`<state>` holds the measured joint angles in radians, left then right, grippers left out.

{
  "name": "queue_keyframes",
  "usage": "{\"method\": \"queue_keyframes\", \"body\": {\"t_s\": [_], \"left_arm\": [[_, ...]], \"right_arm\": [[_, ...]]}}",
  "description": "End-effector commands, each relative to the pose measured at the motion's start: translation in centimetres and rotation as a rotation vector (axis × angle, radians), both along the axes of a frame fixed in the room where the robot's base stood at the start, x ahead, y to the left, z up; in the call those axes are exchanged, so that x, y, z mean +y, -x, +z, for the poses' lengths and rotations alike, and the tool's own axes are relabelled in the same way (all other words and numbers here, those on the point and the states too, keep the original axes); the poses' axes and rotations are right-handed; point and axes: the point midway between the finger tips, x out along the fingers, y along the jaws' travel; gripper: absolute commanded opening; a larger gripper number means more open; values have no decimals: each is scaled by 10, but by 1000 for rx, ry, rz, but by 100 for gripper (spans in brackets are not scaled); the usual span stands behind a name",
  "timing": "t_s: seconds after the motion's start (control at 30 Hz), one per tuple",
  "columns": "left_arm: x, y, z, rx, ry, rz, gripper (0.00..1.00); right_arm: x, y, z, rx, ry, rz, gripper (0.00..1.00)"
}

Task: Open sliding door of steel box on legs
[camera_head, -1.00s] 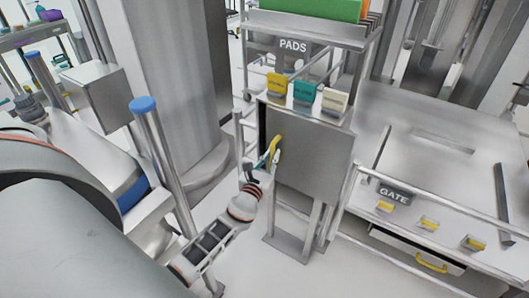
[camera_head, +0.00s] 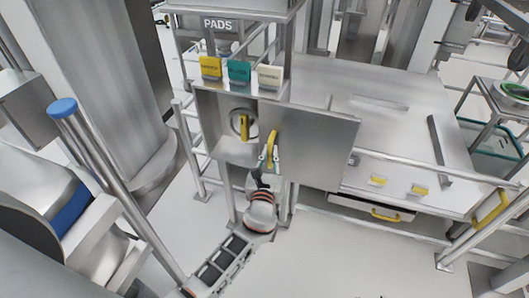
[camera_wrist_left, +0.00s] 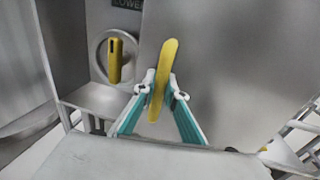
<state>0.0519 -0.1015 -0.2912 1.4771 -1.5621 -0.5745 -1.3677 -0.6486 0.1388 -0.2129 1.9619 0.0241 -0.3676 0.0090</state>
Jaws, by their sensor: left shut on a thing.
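The steel box on legs (camera_head: 207,110) stands in the middle of the head view. Its flat grey sliding door (camera_head: 322,148) sits to the right of the opening, and the left part of the box is uncovered. Inside the opening is a round plate with a yellow handle (camera_head: 244,127), also seen in the left wrist view (camera_wrist_left: 115,60). My left gripper (camera_head: 270,158) is shut on the door's upright yellow handle (camera_head: 273,145); the wrist view shows the teal fingers on both sides of this handle (camera_wrist_left: 163,80). My right gripper is not in view.
Yellow, teal and cream blocks (camera_head: 239,71) sit on top of the box. A steel table (camera_head: 380,90) with rails stands behind and right of the door. A blue-capped post (camera_head: 63,108) stands at left. Open floor (camera_head: 330,255) lies in front.

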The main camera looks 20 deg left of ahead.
Motion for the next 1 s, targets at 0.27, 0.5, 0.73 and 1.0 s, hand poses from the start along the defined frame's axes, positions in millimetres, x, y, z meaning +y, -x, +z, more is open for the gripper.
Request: {"method": "queue_keyframes", "body": {"t_s": [0.27, 0.5, 0.73, 1.0], "left_arm": [[0, 1, -2, 3, 1, -1, 22], [0, 0, -1, 2, 0, -1, 28], [-1, 6, -1, 2, 0, -1, 28], [-10, 53, -2, 4, 1, -2, 28]], "right_arm": [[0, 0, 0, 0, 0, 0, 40], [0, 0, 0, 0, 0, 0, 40], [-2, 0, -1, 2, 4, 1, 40], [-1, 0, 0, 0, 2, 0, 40]]}}
